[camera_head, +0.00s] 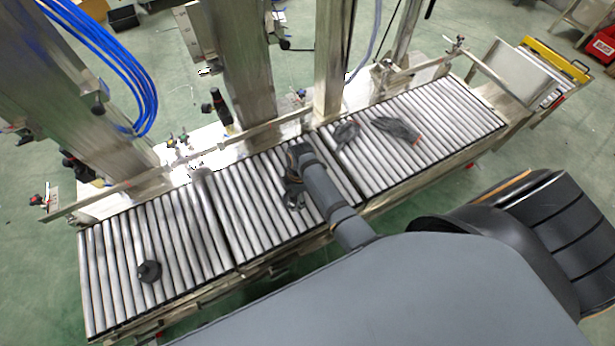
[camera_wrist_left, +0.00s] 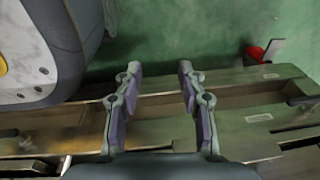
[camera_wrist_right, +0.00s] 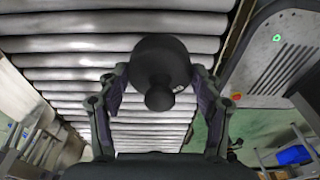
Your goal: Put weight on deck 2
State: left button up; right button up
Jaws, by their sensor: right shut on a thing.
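My right gripper (camera_head: 292,190) is over the middle section of the roller conveyor (camera_head: 262,218) in the head view. In the right wrist view, my right gripper (camera_wrist_right: 159,76) is shut on a dark round weight with a knob (camera_wrist_right: 160,58). The rollers lie behind the weight; I cannot tell whether it touches them. In the head view the held weight is mostly hidden by my gripper and arm. Another dark weight (camera_head: 149,271) stands on the left roller section (camera_head: 110,262). My left gripper (camera_wrist_left: 159,70) is open and empty in the left wrist view, above wooden boards.
Dark items (camera_head: 346,133) and a dark grey piece with a reddish end (camera_head: 396,129) lie on the right roller section (camera_head: 450,110). Metal columns (camera_head: 238,60) rise behind the conveyor. Much of the left section is clear. Green floor surrounds it.

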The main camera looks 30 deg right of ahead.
aim_at(291, 201)
jog(key=shift+w+a+f, duration=0.35)
jog(key=shift+w+f, duration=0.1)
jog(key=shift+f, duration=0.05)
jog(key=shift+w+a+f+b, duration=0.1)
jog(key=shift+a+f+b, duration=0.05)
jog(key=shift+f+b, duration=0.2)
notch_tip(291, 201, down, 2)
jog(key=shift+f+b, duration=0.25)
jog(key=shift+b, duration=0.3)
pick_arm(q)
jog(key=w, duration=0.1)
jog(key=w+r, duration=0.1)
jog(key=w, duration=0.1)
jog(key=shift+w+d, duration=0.2)
pick_arm(e)
jog(key=shift+f, duration=0.2)
jog(key=shift+f, duration=0.1)
jog(key=o, duration=1.8)
